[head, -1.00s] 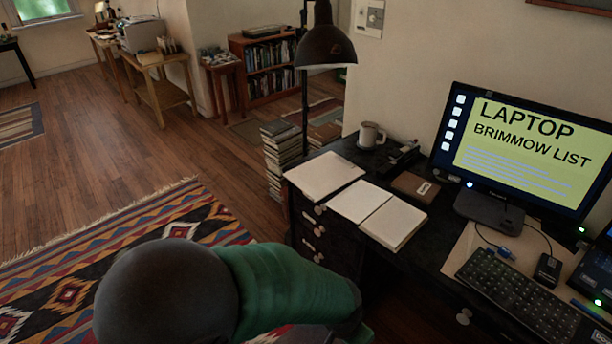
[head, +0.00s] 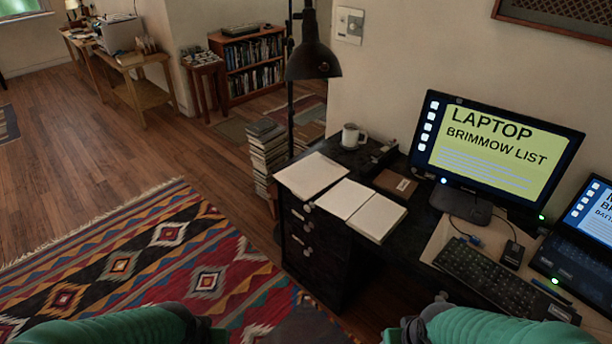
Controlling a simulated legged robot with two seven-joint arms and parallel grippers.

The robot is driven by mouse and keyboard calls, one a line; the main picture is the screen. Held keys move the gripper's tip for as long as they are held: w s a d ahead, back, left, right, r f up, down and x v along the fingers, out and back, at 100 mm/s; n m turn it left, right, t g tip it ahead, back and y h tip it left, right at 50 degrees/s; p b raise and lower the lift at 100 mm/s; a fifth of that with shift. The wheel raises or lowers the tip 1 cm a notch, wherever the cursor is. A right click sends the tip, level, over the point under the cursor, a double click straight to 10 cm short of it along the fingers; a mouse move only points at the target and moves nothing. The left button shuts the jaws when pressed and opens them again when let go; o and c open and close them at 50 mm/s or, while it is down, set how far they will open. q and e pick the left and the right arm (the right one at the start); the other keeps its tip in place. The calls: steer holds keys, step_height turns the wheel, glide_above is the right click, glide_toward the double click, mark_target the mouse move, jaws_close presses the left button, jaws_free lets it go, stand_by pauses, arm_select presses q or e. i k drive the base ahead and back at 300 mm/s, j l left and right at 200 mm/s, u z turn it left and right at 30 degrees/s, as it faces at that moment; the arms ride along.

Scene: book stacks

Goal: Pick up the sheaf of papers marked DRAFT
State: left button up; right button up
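Three pale paper stacks or pads lie on the dark desk (head: 408,238). The middle one (head: 346,197) and the thicker right one (head: 380,218) lie side by side closer to me. I can read no DRAFT mark on any of them. My two green arms show at the bottom edge, one at the left and one at the right, well short of the papers. Neither gripper's fingers show.
A mug (head: 351,137), a brown box with a label (head: 396,183), a monitor (head: 494,150) and a keyboard (head: 505,281) are on the desk. A black lamp (head: 313,62) stands behind it, beside a book stack (head: 268,150). A patterned rug (head: 150,260) covers open floor.

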mark_target(307, 177)
steer(key=i+j+z, duration=0.2)
steer(key=i+j, duration=0.2)
steer(key=j, duration=0.15)
steer(key=i+j+z, duration=0.2)
steer(key=i+j, duration=0.15)
steer(key=j, duration=0.3)
steer(key=i+j+z, duration=0.1)
steer(key=j, duration=0.2)
steer(key=i+j+z, duration=0.15)
steer(key=j, duration=0.2)
steer(key=i+j+z, duration=0.1)
steer(key=j, duration=0.3)
steer(key=i+j+z, duration=0.1)
steer(key=j, duration=0.25)
steer(key=i+j, duration=0.2)
steer(key=i, duration=0.15)
steer(key=i+j+z, duration=0.1)
steer(key=i, duration=0.25)
